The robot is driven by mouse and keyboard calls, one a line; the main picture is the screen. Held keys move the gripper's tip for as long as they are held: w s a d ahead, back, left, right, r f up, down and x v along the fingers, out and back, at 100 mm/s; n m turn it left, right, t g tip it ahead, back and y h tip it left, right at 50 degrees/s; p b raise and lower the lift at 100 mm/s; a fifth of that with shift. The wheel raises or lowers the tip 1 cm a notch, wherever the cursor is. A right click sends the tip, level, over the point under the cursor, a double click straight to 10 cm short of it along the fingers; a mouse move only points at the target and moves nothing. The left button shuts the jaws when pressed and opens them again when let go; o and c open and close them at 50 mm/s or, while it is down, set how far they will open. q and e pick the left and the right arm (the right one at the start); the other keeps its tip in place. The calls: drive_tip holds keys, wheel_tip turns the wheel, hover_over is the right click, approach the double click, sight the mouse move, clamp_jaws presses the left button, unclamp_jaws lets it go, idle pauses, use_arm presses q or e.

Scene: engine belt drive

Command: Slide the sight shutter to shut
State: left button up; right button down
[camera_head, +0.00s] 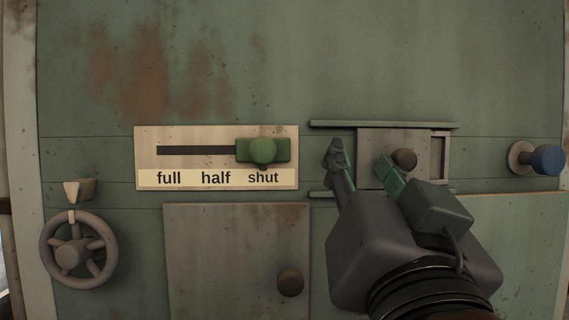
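The sight shutter looks to be a grey-brown sliding plate (375,142) between two horizontal rails, right of centre. A dark round knob (404,159) sits on it. A narrow framed strip (440,158) shows beside the plate's right edge. The gripper hides the plate's lower part and part of the lower rail.
A cream label plate (148,139) reads full, half, shut; its green slider knob (263,151) stands above "shut". A handwheel (72,253) is at lower left, a blue knob (548,159) at far right. A grey door (230,245) with a brown knob (290,282) is below.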

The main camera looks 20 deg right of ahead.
use_arm(q)
drive_tip(key=v, duration=1.2)
